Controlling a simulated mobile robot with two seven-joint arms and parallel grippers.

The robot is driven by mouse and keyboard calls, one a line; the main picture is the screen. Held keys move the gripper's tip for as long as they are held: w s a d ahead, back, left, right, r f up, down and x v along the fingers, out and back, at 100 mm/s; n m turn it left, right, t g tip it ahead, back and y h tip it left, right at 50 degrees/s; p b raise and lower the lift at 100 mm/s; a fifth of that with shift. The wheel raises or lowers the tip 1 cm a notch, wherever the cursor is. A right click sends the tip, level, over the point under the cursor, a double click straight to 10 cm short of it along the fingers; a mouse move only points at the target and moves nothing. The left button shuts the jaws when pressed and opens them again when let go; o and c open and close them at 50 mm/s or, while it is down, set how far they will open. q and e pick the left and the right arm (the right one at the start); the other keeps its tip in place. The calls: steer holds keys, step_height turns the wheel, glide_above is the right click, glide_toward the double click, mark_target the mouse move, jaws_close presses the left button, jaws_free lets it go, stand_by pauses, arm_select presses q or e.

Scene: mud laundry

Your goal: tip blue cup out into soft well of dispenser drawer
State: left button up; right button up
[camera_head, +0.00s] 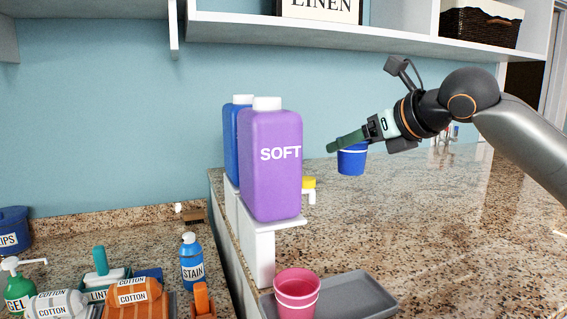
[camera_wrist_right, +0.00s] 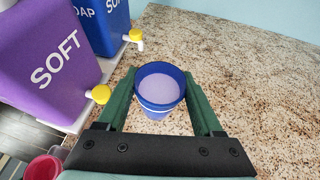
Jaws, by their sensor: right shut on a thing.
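The blue cup (camera_head: 352,160) with a white band hangs upright in my right gripper (camera_head: 347,142), above the counter and to the right of the purple SOFT container. In the right wrist view the two green fingers are shut on the cup (camera_wrist_right: 151,107), one on each side. A pale lilac fill shows inside it, below the rim. The dispenser drawer and its soft well are not in view. My left gripper is not in view.
A purple SOFT container (camera_head: 270,165) and a blue container (camera_head: 231,140) with yellow taps stand on a white stand (camera_head: 258,255). Bottles and cotton bundles sit lower left. The granite counter (camera_head: 440,230) is clear at right.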

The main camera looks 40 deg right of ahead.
step_height(320, 180, up, 7)
steer(key=p, duration=0.6)
steer(key=shift+s, duration=0.1)
